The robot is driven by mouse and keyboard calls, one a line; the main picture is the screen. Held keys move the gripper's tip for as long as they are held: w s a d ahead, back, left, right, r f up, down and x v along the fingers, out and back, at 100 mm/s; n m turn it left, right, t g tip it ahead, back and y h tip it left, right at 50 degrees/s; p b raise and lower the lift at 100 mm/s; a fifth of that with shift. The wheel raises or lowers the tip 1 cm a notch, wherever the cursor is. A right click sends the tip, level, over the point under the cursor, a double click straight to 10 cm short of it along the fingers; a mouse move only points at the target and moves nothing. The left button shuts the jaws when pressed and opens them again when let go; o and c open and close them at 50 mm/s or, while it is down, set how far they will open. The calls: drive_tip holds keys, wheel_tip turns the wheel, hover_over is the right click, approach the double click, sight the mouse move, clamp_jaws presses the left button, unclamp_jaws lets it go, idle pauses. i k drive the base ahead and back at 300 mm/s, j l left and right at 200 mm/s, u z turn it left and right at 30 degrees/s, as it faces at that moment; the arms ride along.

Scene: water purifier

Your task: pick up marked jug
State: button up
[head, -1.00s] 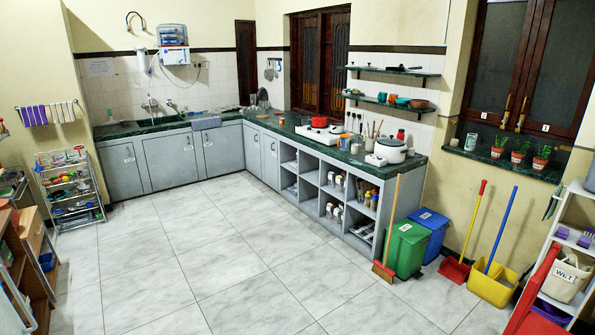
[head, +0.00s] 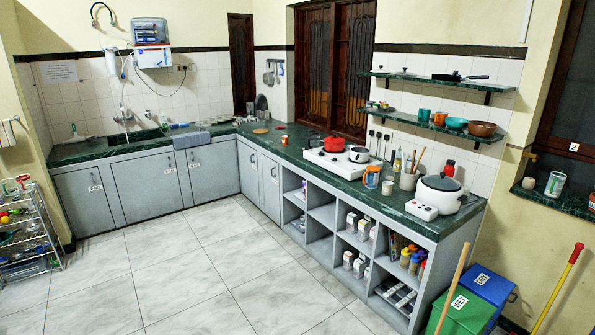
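I cannot make out a marked jug in the head view. If it is among the small items on the counter, it is too small to tell. The water purifier (head: 151,45) hangs on the back wall above the sink counter, with a tube and filter beside it. The sink area (head: 137,136) is at the far left of the green counter. My gripper is not in view.
The green counter (head: 330,176) runs along the back and right, holding a stove (head: 341,163), red pot (head: 334,145) and rice cooker (head: 440,193). A wire rack (head: 25,232) stands left. Bins (head: 465,313) stand front right. The tiled floor (head: 190,262) is clear.

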sight(372, 174)
drive_tip(key=i, duration=2.3)
drive_tip(key=i+j+z, duration=0.15)
drive_tip(key=i+z, duration=0.3)
drive_tip(key=i, duration=0.15)
drive_tip(key=i+j+z, duration=0.3)
drive_tip(key=i+z, duration=0.15)
drive_tip(key=i+j+z, duration=0.5)
drive_tip(key=i+j, duration=0.05)
drive_tip(key=i, duration=0.05)
